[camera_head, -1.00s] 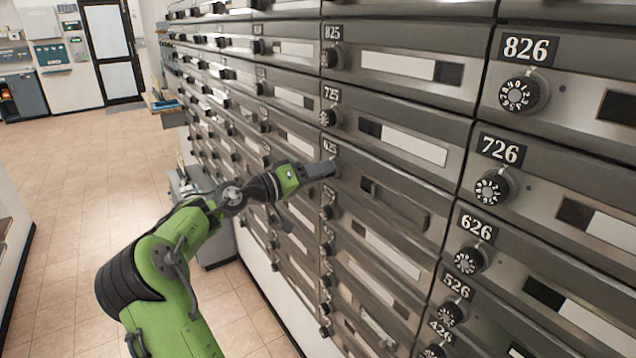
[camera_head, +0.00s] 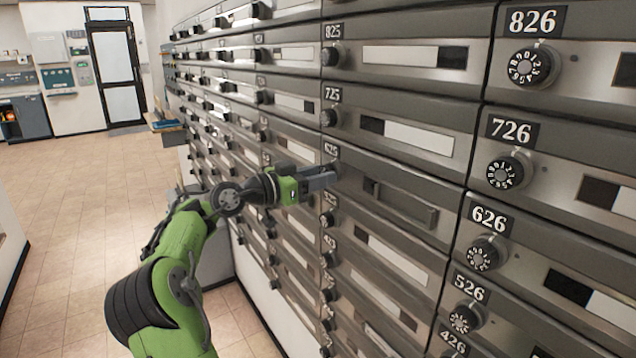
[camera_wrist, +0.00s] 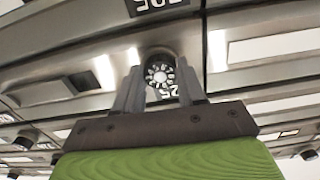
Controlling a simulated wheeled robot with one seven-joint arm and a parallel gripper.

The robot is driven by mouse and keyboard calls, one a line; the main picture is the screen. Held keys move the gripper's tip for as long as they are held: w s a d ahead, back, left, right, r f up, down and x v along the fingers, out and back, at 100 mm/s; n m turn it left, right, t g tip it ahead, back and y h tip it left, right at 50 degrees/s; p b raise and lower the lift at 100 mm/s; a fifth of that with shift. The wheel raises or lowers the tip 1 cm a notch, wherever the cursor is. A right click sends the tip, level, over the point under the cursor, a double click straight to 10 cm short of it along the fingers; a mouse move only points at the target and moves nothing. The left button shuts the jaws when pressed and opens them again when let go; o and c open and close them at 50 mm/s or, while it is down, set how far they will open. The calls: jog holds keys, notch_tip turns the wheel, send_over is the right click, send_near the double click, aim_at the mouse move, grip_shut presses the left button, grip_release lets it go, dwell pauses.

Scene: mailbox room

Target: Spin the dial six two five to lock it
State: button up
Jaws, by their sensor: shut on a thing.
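Mailbox 625 has its number plate (camera_head: 331,151) showing just above my gripper in the head view. Its dial is hidden there by my gripper (camera_head: 328,176), which reaches the mailbox front from the left. In the wrist view the round black dial (camera_wrist: 160,75) with white numerals sits between the two fingers of my gripper (camera_wrist: 159,88). The fingers are shut on its sides. The plate of 625 is partly covered by the fingers in the wrist view. The door of 625 (camera_head: 400,205) looks flush with its neighbours. The dial's exact setting is too small to read.
Mailbox 725's dial (camera_head: 328,118) is just above my gripper, and more dials stick out below it. Dial 626 (camera_head: 486,253) and dial 726 (camera_head: 505,172) are to the right. The tiled floor (camera_head: 85,200) at left is open.

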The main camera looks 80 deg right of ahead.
jog(key=shift+f+m, duration=0.15)
jog(key=shift+m, duration=0.45)
jog(key=o, duration=1.1)
jog(key=shift+c, duration=0.2)
jog(key=p+v, duration=0.2)
jog(key=v, duration=1.3)
jog(key=shift+w+a, duration=0.25)
jog(key=shift+w, duration=0.05)
